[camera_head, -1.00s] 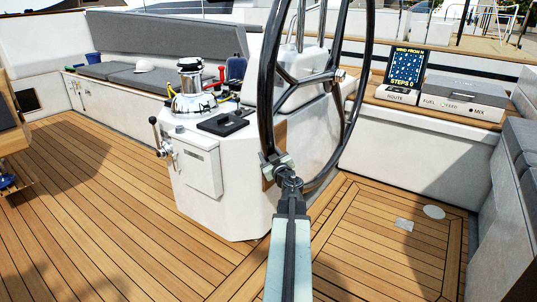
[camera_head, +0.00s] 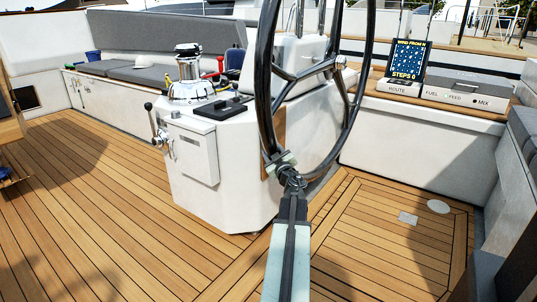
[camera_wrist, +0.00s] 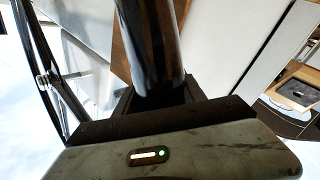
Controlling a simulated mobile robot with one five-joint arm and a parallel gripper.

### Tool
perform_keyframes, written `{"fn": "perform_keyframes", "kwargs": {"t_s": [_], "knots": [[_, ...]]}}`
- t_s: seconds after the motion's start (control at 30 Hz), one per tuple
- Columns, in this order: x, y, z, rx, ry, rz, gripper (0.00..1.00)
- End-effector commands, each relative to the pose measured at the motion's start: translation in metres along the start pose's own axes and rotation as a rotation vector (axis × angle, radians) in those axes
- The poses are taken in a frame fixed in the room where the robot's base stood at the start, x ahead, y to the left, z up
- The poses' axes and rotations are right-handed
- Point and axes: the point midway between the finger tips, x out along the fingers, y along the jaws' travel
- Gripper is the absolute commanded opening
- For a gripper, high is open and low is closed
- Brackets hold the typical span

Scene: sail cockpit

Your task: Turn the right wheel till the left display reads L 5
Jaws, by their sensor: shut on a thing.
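The wheel (camera_head: 264,92) is a large dark ring with metal spokes, standing upright in front of the white pedestal. My gripper (camera_head: 282,163) is shut on its lower left rim. In the wrist view the dark rim (camera_wrist: 152,45) runs down between the jaws of my gripper (camera_wrist: 150,100). One wheel is in view; I cannot tell if it is the right one. No display reading L 5 can be made out. A small screen (camera_head: 408,60) at the right shows a dotted grid, wind text and "STEPS 0".
A box marked FUEL, FEED and MIX (camera_head: 466,94) and a ROUTE unit (camera_head: 398,87) sit on the right ledge. A chrome winch (camera_head: 189,75) and a lever (camera_head: 155,125) are on the left. The teak floor (camera_head: 110,220) is mostly clear.

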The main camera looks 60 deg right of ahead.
Motion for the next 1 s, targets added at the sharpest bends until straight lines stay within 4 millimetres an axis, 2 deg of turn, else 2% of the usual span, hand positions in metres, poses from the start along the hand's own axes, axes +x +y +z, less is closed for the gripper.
{"fn": "perform_keyframes", "kwargs": {"t_s": [0.2,0.23,0.3,0.67,0.77,1.0], "knots": [[-0.001,0.002,-0.001,0.000,0.002,-0.001,0.00],[-0.001,0.002,-0.001,0.000,0.002,-0.001,0.50],[-0.001,0.003,0.000,0.000,0.001,0.000,0.68],[-0.004,0.005,0.001,0.001,-0.001,0.003,0.68],[-0.014,0.005,0.001,0.001,-0.001,0.004,0.68],[-0.060,0.004,0.001,0.001,-0.002,0.004,0.68]]}}
